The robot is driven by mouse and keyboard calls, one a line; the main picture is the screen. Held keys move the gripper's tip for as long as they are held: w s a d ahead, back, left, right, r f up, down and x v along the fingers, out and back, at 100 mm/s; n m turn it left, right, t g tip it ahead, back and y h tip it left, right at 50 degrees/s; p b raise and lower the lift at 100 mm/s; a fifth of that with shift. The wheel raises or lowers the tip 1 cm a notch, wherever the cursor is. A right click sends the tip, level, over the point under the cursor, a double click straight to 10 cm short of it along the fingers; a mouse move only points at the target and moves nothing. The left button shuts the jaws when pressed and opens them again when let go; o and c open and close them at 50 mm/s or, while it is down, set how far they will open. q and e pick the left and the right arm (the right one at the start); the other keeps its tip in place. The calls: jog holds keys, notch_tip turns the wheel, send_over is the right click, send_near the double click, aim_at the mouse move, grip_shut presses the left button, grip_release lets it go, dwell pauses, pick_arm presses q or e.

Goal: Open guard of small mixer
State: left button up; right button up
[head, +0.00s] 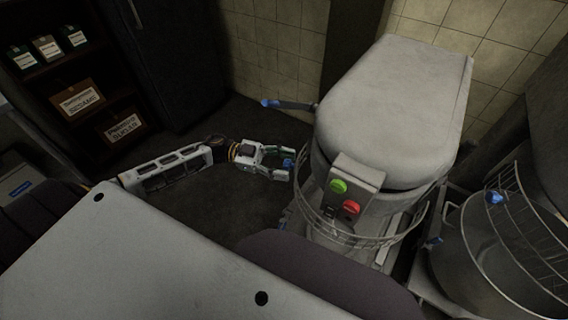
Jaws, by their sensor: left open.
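The small mixer (395,95) has a rounded grey head and a front panel with a green button (338,186) and a red button (351,207). Its wire guard (365,241) curves around the front below the head and looks closed. My left gripper (290,163) is at the left side of the mixer, open. A small blue knob (287,163) shows at its fingertips, near the guard's left end; I cannot tell whether the fingers touch it. My right gripper is not in view.
A larger bowl (480,255) with its own wire guard (530,205) and blue knob (494,197) stands at the right. A blue-tipped lever (270,103) sticks out left of the mixer. Shelves with boxes (78,99) stand at the far left. Dark floor (215,215) is clear between.

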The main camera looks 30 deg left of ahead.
pick_arm(q)
jog(key=shift+c, duration=0.4)
grip_shut()
jog(key=shift+d, duration=0.1)
